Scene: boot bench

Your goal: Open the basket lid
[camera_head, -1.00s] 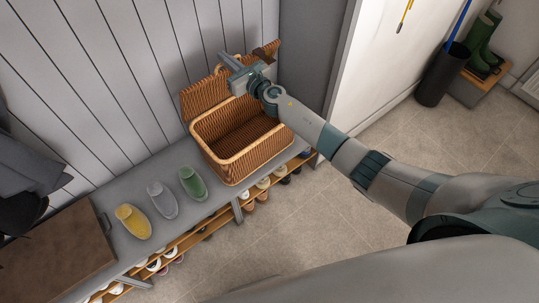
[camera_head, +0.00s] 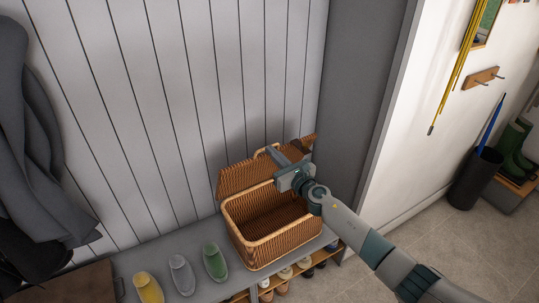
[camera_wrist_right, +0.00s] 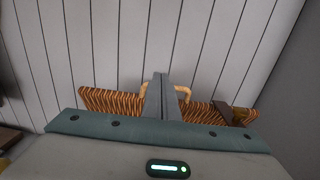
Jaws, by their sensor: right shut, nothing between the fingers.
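The wicker basket (camera_head: 272,247) stands on the right part of the grey bench, its inside empty as far as I can see. Its lid (camera_head: 243,176) is raised and tilted back toward the panelled wall, with a light handle on its upper edge. The lid also shows in the right wrist view (camera_wrist_right: 112,101). My right gripper (camera_head: 283,160) is shut and empty at the lid, in front of its upper part. In the right wrist view its closed fingers (camera_wrist_right: 161,92) cover the lid's middle, between the two visible ends of the handle. I cannot tell whether they touch. My left gripper is out of view.
Yellow, grey and green shoes (camera_head: 214,262) stand in a row on the bench (camera_head: 199,292) left of the basket. A shoe rack is below. Dark coats (camera_head: 40,130) hang at the left. A grey side panel (camera_head: 365,90) stands right of the basket.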

